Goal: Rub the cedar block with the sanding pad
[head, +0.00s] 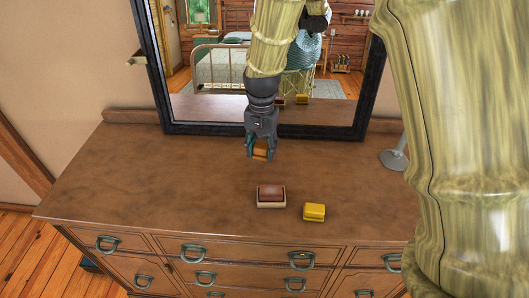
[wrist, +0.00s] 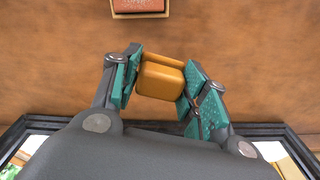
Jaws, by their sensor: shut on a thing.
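My gripper (head: 261,150) is shut on a small orange-tan block with rounded edges, which I take for the sanding pad (wrist: 160,78). It holds the pad between its teal fingers at the back of the dresser top, near the mirror. I cannot tell how far the pad is above the wood. The reddish-brown block, which I take for the cedar block (head: 271,191), sits in a shallow cream holder (head: 271,205) nearer the front edge, apart from the gripper. Part of the cedar block also shows at the top of the wrist view (wrist: 139,5).
A yellow block-like object (head: 314,211) lies just right of the holder. A black-framed mirror (head: 152,70) stands at the back, close behind my gripper. A grey round base (head: 394,160) stands at right, partly hidden by my arm. The left of the dresser top (head: 140,175) is clear.

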